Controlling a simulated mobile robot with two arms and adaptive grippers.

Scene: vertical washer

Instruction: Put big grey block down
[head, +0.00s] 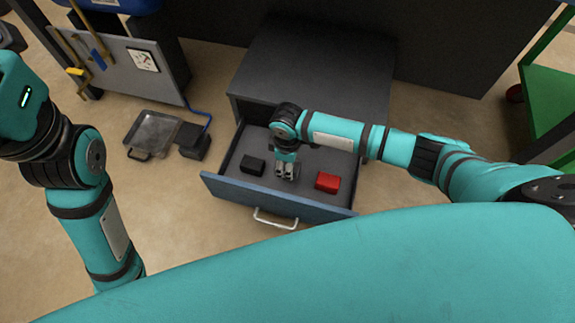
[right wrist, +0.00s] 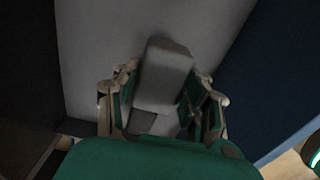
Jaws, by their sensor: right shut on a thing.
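My right gripper (head: 286,172) points down inside the open drawer (head: 242,196). It is shut on the big grey block (right wrist: 165,75), which shows between the two fingers in the right wrist view. In the head view the block is mostly hidden under the gripper. The pictures do not settle whether the block touches the drawer floor. My left arm stands at the left of the head view, and its gripper is not in view.
A black block (head: 252,165) lies left of my right gripper in the drawer and a red block (head: 327,182) lies right of it. The grey cabinet (head: 315,60) stands behind. A tray (head: 152,132) lies on the floor at left. A green cart (head: 550,90) stands at right.

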